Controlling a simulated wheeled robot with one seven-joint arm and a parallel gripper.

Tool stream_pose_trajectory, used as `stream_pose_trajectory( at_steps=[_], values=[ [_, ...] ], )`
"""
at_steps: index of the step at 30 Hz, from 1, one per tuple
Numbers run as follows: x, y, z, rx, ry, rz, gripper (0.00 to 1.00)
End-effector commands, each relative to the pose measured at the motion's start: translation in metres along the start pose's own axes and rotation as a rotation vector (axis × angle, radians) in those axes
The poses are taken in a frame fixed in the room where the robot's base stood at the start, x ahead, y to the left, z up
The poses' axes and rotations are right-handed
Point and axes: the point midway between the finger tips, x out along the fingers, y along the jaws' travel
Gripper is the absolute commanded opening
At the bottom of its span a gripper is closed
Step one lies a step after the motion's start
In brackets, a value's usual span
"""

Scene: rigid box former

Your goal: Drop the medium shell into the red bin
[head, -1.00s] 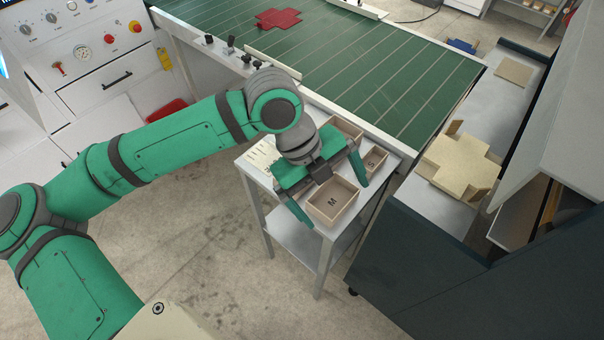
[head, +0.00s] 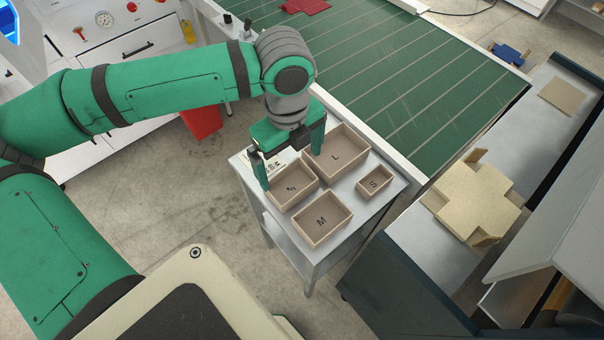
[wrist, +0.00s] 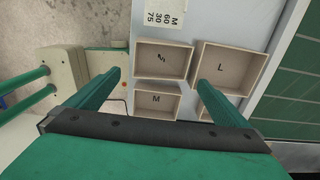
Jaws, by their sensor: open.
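Two open tan box shells carry an M-like mark on the small table. One (head: 322,226) is at the table's near side, its M clear. The other (head: 291,187) is behind and left of it, its mark slanted and hard to read. My gripper (head: 290,152) is open and empty, over the back-left part of the table by the slanted-mark shell. In the wrist view its fingers (wrist: 158,82) spread above both the slanted-mark shell (wrist: 163,61) and the M shell (wrist: 156,100). The red bin (head: 203,121) stands on the floor by the white cabinet, partly behind my arm.
A large L shell (head: 336,153) and a small S shell (head: 374,181) share the table (head: 360,213). A printed card (wrist: 164,11) lies beside them. A green conveyor (head: 420,90) runs behind. A flat box blank (head: 474,196) lies on the bench at right.

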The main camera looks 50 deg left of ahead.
Motion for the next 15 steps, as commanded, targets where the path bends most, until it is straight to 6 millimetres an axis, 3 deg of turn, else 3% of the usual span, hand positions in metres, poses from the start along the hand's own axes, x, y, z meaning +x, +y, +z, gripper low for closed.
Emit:
stream_pose_trajectory(
  at_steps=[10, 15],
  values=[
    [0.044, 0.005, 0.005, -0.015, 0.002, 0.003, 1.0],
    [0.055, 0.005, 0.005, -0.013, -0.001, 0.002, 1.0]
  ],
)
